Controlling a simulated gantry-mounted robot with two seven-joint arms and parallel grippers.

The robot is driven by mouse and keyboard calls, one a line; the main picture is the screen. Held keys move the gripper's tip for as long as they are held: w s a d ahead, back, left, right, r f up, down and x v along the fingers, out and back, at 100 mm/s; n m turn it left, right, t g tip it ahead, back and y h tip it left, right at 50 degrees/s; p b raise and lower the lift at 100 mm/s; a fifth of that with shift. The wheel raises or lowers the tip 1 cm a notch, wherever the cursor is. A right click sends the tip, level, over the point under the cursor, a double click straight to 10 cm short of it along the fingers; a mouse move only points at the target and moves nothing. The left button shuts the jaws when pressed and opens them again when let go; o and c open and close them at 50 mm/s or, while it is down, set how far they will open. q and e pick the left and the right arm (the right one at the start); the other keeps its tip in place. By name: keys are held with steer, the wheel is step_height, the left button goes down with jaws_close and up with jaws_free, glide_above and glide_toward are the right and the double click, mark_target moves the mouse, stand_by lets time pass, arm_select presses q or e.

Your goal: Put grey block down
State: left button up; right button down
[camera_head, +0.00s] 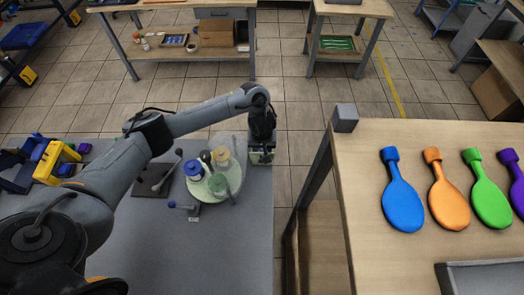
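A dark grey block (345,118) sits at the back left corner of the wooden table on the right. It looks like a small cube, and nothing is touching it. My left arm reaches in from the left over the grey table. Its gripper (262,155) points down near that table's right edge, left of the grey block and apart from it. The fingers are small and dark here, so I cannot tell whether they are open or shut. My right gripper is not in view.
A round pale green stand (222,193) with jars is beside my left arm. A gap separates the tables.

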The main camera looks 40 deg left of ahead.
arm_select(q)
steer(key=shift+f, duration=0.2)
steer(key=shift+f, duration=0.1)
steer(key=shift+f+p, duration=0.35)
steer(key=shift+f, duration=0.05)
steer(key=shift+f, duration=0.1)
steer(key=o, duration=0.8)
